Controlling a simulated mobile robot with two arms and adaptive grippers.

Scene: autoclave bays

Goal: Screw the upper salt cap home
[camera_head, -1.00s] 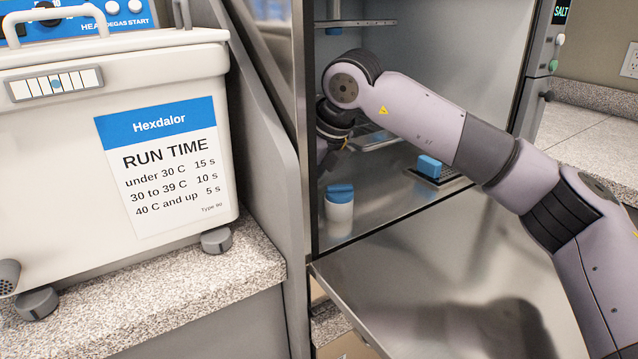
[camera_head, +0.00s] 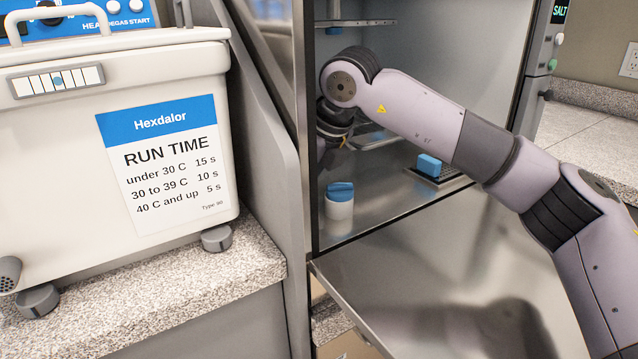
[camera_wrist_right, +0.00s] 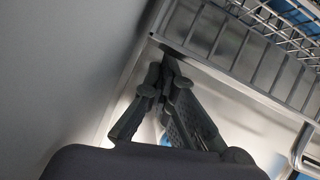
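A white cup-shaped jar (camera_head: 339,210) with a blue cap (camera_head: 340,190) on top stands on the chamber floor, near the left side of the opening. I cannot tell how tightly the cap sits. A second blue piece (camera_head: 429,165) sits on a dark grid farther right. My right arm reaches into the chamber from the right, and its gripper is mostly hidden behind its wrist and the door frame in the head view. In the right wrist view my right gripper (camera_wrist_right: 166,62) has its fingertips together, with nothing visible held. A blue patch shows behind the fingers. My left gripper is out of view.
The steel chamber has an upper rack (camera_head: 355,23) and a lowered door (camera_head: 440,280) in front. A wire rack (camera_wrist_right: 275,25) is close to the gripper in the right wrist view. A white Hexdalor bath (camera_head: 60,130) stands on the speckled counter (camera_head: 190,290) at left.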

